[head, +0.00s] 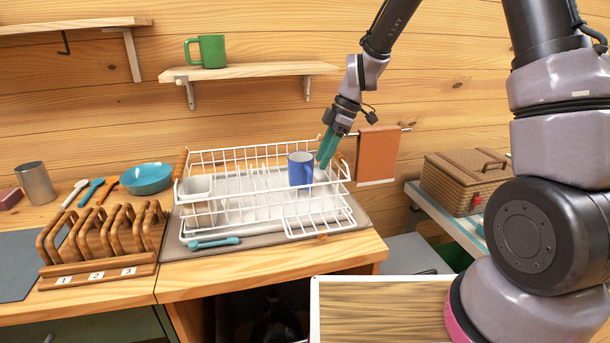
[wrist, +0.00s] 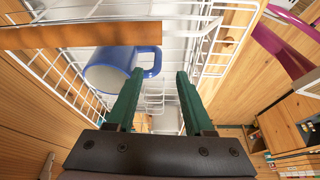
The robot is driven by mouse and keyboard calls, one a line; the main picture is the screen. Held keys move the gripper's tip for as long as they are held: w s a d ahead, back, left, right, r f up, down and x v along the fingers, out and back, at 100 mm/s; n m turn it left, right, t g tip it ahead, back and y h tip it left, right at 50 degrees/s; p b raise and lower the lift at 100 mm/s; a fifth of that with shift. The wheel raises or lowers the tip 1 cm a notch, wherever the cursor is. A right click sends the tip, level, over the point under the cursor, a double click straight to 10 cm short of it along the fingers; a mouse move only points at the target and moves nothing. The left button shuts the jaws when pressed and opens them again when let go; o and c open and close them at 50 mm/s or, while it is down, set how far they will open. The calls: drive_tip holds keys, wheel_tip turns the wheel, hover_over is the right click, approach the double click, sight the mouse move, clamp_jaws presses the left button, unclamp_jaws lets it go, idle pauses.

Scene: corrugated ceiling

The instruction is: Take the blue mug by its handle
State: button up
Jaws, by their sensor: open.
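The blue mug (head: 300,170) stands in the right part of the white wire dish rack (head: 232,207). In the wrist view the blue mug (wrist: 108,72) is left of the fingers, and its handle (wrist: 150,62) points right, toward the space ahead of the left finger. My gripper (head: 325,155) is just right of the mug in the head view, tilted down, with green fingers. In the wrist view my gripper (wrist: 158,75) is open, with nothing between its fingers. The handle is not clearly visible in the head view.
A white cup (head: 196,188) sits at the rack's left. A green mug (head: 207,51) stands on the wall shelf (head: 250,71). An orange towel (head: 378,155) hangs right of my gripper. A wooden slotted holder (head: 105,245) and a teal bowl (head: 146,178) are left of the rack.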

sight(303, 174)
drive_tip(key=x, duration=0.8)
drive_tip(key=shift+w, duration=0.15)
clamp_jaws()
idle(1.2)
